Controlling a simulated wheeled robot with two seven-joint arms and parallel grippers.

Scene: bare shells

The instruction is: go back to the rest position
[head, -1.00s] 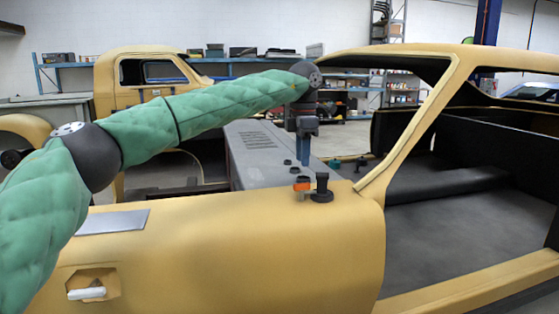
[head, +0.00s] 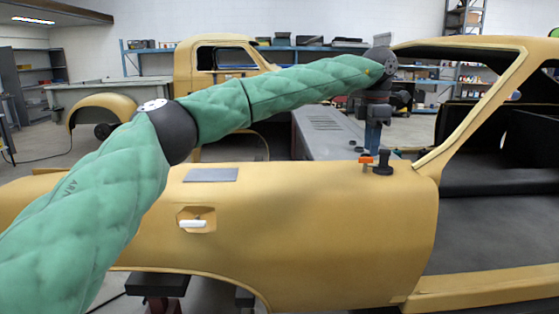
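My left arm, in a green quilted sleeve, comes in from the lower left of the head view and reaches across the yellow car shell (head: 330,230). My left gripper (head: 372,146) points down beyond the shell's top edge, its blue fingers seen nearly edge-on, so its opening is unclear. In the picture it is just above a small orange-topped part (head: 366,160) and a black knob-like part (head: 383,162) on the shell's top surface. I see nothing held in it. My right gripper is out of view.
A grey cabinet-like block (head: 325,135) stands behind the shell. A yellow pickup shell (head: 215,65) and blue shelving (head: 300,52) stand at the back. The shell's window pillar (head: 490,100) rises right of my gripper. Open floor (head: 40,165) shows at left.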

